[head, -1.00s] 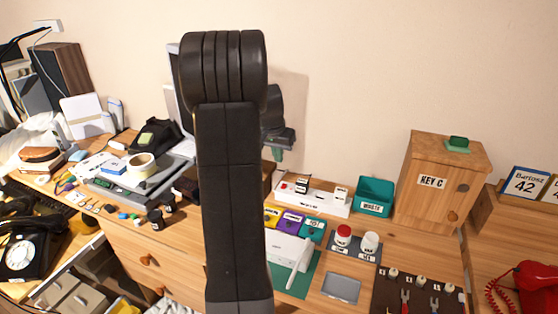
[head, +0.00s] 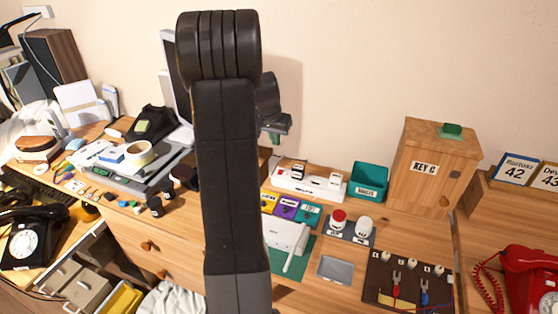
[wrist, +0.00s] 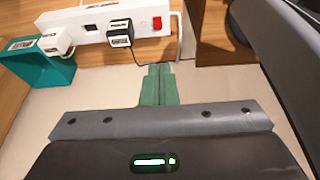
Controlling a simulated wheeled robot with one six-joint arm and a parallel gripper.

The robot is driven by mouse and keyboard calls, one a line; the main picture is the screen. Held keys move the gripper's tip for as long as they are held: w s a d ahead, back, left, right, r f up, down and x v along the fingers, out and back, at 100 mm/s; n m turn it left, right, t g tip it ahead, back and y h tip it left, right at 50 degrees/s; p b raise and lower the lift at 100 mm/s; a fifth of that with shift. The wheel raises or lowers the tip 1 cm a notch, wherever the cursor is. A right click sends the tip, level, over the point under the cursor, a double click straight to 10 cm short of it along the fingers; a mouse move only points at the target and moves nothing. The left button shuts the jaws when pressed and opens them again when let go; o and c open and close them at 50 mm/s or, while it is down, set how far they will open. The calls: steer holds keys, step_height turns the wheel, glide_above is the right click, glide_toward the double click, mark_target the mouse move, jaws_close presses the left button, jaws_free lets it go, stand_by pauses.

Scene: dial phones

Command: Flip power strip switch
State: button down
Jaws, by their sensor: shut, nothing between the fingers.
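The white power strip (head: 318,193) lies at the back of the desk by the wall. In the wrist view the strip (wrist: 83,32) crosses the top left. Its small red switch (wrist: 157,22) is near the strip's right end there, beside a black plug (wrist: 118,33). A white plug (wrist: 52,40) sits further left. My gripper (wrist: 158,70) is shut and empty, its green fingers pointing toward the switch end, with a visible gap in the picture. In the head view my gripper (head: 275,136) is partly hidden behind my arm, above and left of the strip.
A teal bin (head: 369,181) stands right of the strip, with the wooden key box (head: 432,165) beyond. Coloured boxes (head: 287,209) and a white device (head: 285,235) lie in front. A black cord (wrist: 137,55) hangs from the black plug near my fingers.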

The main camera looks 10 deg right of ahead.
steer(key=p, duration=0.1)
glide_toward(279, 173)
steer(key=w+f, duration=0.1)
steer(key=w+d+f, duration=0.1)
steer(key=f, duration=0.1)
steer(key=w+d+f, duration=0.1)
steer(key=f, duration=0.1)
steer(key=shift+w+d, duration=0.1)
steer(key=shift+w, duration=0.2)
steer(key=shift+f, duration=0.5)
steer(key=shift+p, duration=0.4)
steer(key=shift+w+d+r+p, duration=0.1)
steer(key=shift+p, duration=0.3)
steer(key=shift+g, duration=0.3)
steer(key=shift+f, duration=0.35)
steer(key=shift+s+a+b, duration=0.45)
steer(key=shift+s+b, duration=0.1)
steer(key=shift+s, duration=0.2)
